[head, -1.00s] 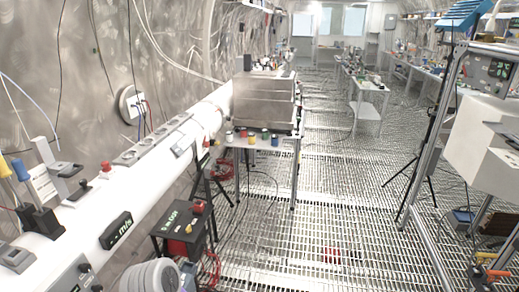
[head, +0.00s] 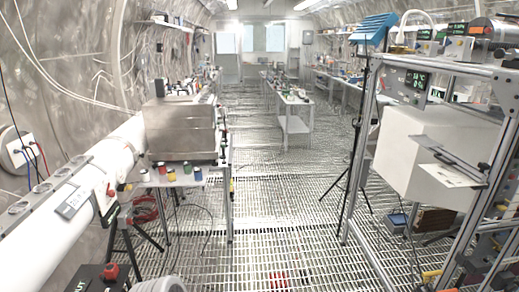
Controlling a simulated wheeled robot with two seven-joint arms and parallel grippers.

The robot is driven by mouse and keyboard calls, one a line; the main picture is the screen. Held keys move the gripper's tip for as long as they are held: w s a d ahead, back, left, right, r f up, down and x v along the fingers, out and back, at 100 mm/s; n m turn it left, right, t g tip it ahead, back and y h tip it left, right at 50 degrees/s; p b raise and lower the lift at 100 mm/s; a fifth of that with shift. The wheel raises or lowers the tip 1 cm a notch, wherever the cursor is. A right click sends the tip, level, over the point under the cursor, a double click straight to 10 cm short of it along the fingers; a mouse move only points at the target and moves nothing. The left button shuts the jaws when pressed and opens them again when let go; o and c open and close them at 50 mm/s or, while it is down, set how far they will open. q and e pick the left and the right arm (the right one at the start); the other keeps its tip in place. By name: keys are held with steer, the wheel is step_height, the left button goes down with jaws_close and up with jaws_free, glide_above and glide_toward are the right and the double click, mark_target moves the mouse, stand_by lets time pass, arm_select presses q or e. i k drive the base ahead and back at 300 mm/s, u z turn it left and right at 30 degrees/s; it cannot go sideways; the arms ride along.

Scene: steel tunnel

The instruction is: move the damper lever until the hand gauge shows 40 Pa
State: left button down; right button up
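I cannot make out a damper lever or a hand gauge for certain in the head view. A white duct (head: 42,238) runs along the left wall and carries a grey device with a small display (head: 73,203) and a red knob (head: 110,190). A black box with a red knob (head: 103,278) and partly cut-off green characters is at the bottom left edge. Neither of my grippers is in view.
A table with a steel box (head: 180,130) and several small coloured jars stands left of centre. A metal frame (head: 366,150) with a white box (head: 425,150) stands at the right, beside a black tripod (head: 352,180). The grated floor (head: 285,215) between them is mostly clear.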

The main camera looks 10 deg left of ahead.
mark_target(111, 193)
steer(key=u, duration=0.05)
steer(key=i, duration=2.1)
steer(key=u, duration=1.3)
steer(key=i, duration=1.1)
steer(key=u, duration=1.25)
